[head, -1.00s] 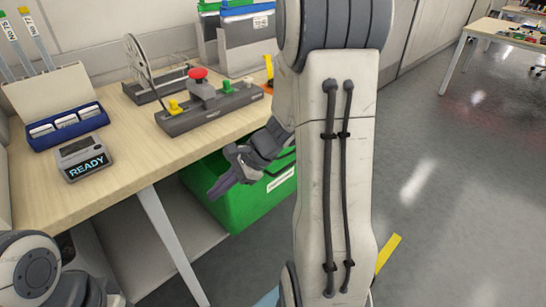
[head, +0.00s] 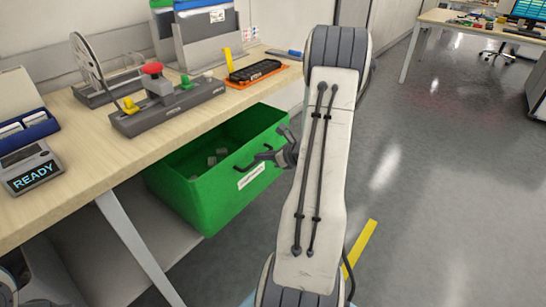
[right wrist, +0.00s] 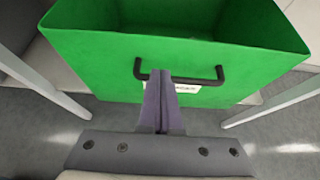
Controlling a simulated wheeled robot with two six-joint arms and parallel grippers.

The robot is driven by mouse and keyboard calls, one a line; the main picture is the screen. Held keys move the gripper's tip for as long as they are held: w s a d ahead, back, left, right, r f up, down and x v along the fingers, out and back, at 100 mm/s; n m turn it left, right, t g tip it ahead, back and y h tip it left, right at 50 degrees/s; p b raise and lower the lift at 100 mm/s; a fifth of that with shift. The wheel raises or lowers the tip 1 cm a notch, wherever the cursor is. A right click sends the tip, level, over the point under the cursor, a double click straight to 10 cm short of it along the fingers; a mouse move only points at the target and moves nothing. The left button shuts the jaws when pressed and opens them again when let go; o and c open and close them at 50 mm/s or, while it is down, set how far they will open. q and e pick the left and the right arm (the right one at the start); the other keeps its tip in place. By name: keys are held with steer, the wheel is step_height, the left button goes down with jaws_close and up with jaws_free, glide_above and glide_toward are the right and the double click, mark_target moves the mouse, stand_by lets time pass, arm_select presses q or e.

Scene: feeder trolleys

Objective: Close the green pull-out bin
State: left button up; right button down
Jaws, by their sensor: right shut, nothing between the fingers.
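The green pull-out bin (head: 205,200) stands pulled out under the workbench, its open top showing several small grey pieces inside. Its front has a black bar handle (head: 243,168) and a white label. My right gripper (head: 264,157) is at the handle, outside the bin's front. In the right wrist view, the bin (right wrist: 100,65) fills the upper part, and the shut, empty fingers of my gripper (right wrist: 160,74) point at the middle of the handle (right wrist: 205,82). I cannot tell whether they touch it. The fingers cover part of the label. My left gripper is out of view.
The wooden workbench (head: 110,150) above the bin carries a fixture with a red button (head: 152,69), a READY display (head: 32,170) and an orange-edged black tray (head: 254,72). A bench leg (head: 135,245) stands left of the bin. Open grey floor lies to the right.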

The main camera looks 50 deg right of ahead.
mark_target(242, 152)
steer(key=w, duration=0.3)
steer(key=w+f, duration=0.1)
steer(key=shift+w+a+f, duration=0.1)
steer(key=shift+w+a, duration=0.15)
steer(key=shift+w, duration=0.75)
steer(key=shift+w, duration=0.1)
steer(key=w+b, duration=0.1)
steer(key=w, duration=0.3)
steer(key=shift+w+a, duration=0.2)
steer(key=shift+r, duration=0.2)
